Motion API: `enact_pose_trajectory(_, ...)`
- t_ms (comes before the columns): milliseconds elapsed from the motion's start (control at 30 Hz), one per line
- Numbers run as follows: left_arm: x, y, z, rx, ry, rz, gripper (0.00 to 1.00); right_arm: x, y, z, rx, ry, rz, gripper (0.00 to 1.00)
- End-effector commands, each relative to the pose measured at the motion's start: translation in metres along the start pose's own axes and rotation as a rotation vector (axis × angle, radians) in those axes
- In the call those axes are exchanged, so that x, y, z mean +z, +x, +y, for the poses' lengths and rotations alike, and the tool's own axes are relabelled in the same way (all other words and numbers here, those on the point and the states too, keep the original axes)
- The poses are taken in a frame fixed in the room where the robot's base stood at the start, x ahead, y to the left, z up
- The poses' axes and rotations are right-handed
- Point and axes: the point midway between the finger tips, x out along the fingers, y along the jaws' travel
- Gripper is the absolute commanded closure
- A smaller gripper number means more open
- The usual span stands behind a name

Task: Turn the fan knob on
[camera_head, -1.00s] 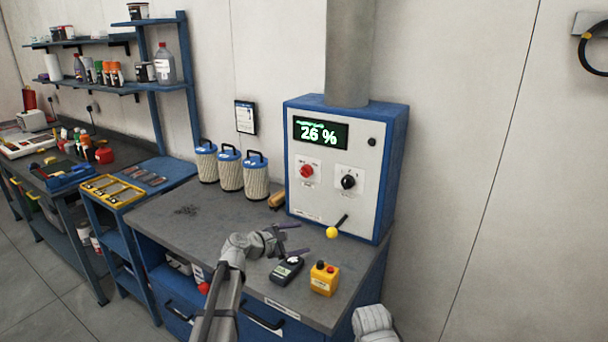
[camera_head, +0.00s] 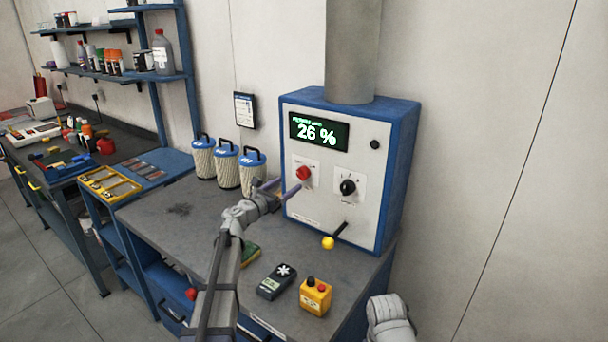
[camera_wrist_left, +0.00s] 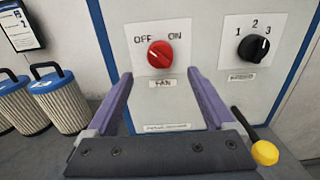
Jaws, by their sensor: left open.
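The red fan knob (camera_head: 303,173) is on the white front of the blue-framed control box (camera_head: 403,180). In the left wrist view the knob (camera_wrist_left: 160,54) sits between the words OFF and ON, above a FAN label; its pointing direction is hard to read. My left gripper (camera_head: 284,187) is open and empty in front of the panel. In the left wrist view its purple fingers (camera_wrist_left: 160,76) stand apart, with their tips just below the knob on either side. I see no contact with the knob. My right gripper is out of view.
A black selector knob (camera_head: 348,187) marked 1, 2, 3 is right of the fan knob. A yellow-tipped lever (camera_head: 328,243) projects below. Filter canisters (camera_head: 252,172) stand to the left.

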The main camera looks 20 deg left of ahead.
Motion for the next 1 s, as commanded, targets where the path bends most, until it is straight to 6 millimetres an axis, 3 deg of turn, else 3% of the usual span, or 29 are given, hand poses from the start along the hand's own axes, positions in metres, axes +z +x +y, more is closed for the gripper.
enact_pose_trajectory(267,0.0,0.009,0.001,-0.001,0.001,0.0,0.12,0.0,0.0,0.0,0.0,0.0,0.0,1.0)
enact_pose_trajectory(733,0.0,0.073,0.001,-0.001,0.002,0.0,0.12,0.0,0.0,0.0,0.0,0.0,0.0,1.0)
enact_pose_trajectory(1000,0.0,0.078,-0.001,-0.001,0.002,0.0,0.12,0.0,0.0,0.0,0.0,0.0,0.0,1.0)
